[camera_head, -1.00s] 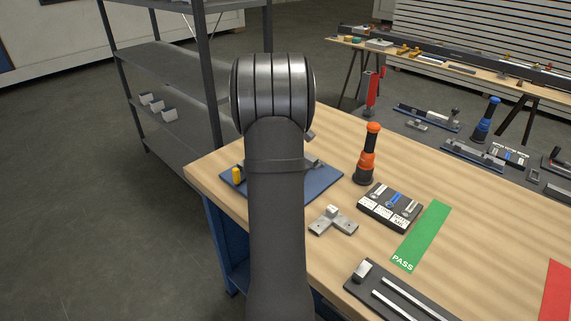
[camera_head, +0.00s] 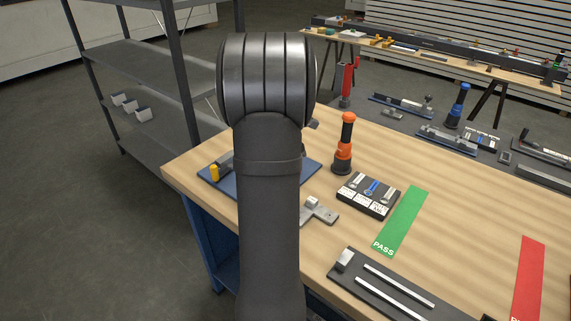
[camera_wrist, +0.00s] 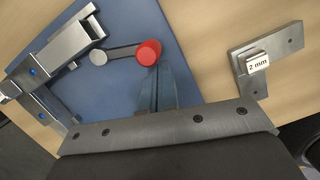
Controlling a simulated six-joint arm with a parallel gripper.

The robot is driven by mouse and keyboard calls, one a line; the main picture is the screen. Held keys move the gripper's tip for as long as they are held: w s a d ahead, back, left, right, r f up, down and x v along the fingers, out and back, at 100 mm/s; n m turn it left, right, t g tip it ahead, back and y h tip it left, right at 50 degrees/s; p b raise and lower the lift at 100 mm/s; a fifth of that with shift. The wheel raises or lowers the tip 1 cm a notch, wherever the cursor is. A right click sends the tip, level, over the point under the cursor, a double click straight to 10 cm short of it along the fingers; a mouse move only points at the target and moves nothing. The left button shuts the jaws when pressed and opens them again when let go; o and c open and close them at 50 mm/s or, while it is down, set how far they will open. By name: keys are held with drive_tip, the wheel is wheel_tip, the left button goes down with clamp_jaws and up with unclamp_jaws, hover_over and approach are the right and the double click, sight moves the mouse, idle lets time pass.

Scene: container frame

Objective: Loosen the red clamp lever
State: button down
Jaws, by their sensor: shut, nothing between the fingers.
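In the wrist view the clamp lever is a grey bar with a round red knob (camera_wrist: 148,51) at its right end and a pale round pivot (camera_wrist: 98,55) at its left. It lies over a blue plate (camera_wrist: 190,78) beside a metal frame (camera_wrist: 75,43). My gripper (camera_wrist: 157,72) is shut and empty, its fingertips just below the red knob in the picture; I cannot tell whether they touch it. In the head view my arm hides the gripper and the red knob; only parts of the blue plate (camera_head: 309,170) show.
A metal piece marked 2 mm (camera_wrist: 258,64) lies right of the plate. In the head view an orange and black tool (camera_head: 344,145) stands behind a black labelled block (camera_head: 368,197). A green PASS strip (camera_head: 402,222) and a dark railed fixture (camera_head: 390,295) are further right.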

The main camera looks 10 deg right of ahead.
drive_tip(key=shift+w+d, duration=0.1)
drive_tip(key=shift+d, duration=0.45)
idle(0.4)
drive_tip(key=s+a, duration=0.3)
drive_tip(key=shift+r, duration=0.4)
drive_tip(key=v, duration=0.9)
drive_tip(key=shift+s, duration=0.15)
drive_tip(key=shift+d+r, duration=0.1)
drive_tip(key=shift+d, duration=0.05)
